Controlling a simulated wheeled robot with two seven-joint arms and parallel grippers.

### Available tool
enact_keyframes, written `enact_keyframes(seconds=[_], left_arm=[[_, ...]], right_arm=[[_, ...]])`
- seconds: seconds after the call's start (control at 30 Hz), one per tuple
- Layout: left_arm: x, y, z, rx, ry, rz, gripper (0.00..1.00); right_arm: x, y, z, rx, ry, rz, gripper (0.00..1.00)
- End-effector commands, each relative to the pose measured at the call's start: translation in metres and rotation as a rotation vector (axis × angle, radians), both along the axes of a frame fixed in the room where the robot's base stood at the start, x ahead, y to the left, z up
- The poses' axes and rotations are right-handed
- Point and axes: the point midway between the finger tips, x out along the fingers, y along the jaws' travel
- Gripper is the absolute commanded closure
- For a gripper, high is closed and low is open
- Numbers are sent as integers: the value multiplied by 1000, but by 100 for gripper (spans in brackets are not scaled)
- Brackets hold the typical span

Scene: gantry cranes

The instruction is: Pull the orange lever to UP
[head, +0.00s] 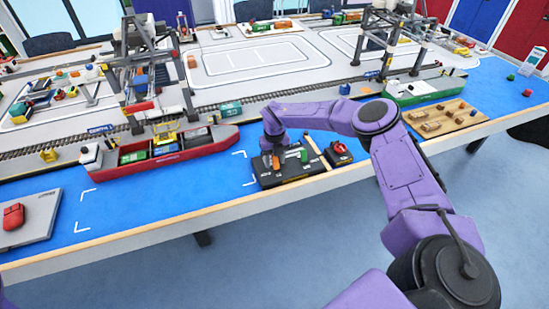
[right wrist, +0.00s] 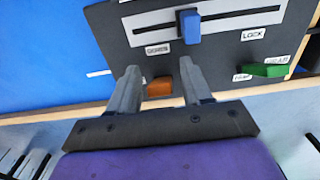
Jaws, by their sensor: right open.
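The dark control panel (head: 292,174) lies near the front edge of the blue table; it also fills the upper right wrist view (right wrist: 225,58). The orange lever (right wrist: 159,87) shows as a small block between the fingers of my right gripper (right wrist: 158,68) in that view. My right gripper (head: 277,146) points down over the panel's left part in the head view. It is open, with a finger on each side of the lever; I cannot tell whether either touches it. The lever's label is mostly hidden. My left gripper is not in view.
On the panel are a blue slider (right wrist: 189,25) in a pale slot and a green lever (right wrist: 265,70). A box with a red knob (head: 339,150) stands right of the panel. A red ship (head: 160,155) lies left, and a wooden tray (head: 440,118) right.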

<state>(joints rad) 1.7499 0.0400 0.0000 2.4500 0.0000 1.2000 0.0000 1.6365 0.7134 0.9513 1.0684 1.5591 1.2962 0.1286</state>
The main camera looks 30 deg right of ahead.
Motion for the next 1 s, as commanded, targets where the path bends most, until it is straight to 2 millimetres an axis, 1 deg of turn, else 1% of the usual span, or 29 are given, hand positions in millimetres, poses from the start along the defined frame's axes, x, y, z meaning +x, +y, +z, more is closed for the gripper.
enact_keyframes(seconds=[0.03, 0.07, 0.1, 0.2, 0.53, 0.77, 0.87, 1.0], left_arm=[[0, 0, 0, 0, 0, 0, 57], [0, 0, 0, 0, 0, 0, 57], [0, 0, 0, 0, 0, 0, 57], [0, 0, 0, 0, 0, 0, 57], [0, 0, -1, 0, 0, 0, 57], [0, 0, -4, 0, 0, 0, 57], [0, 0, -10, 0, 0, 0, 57], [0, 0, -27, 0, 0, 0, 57]], right_arm=[[0, 0, 0, 0, 0, 0, 51], [0, 0, 0, 0, 0, 0, 58], [0, 0, 0, 0, 0, 0, 71], [0, 0, 0, 0, 0, 0, 100], [-2, 0, 1, -7, -29, 2, 100], [-6, 1, 3, -33, -149, 2, 100], [-9, 2, 3, -52, -229, 3, 100], [-15, 4, 1, -81, -358, 5, 100]])
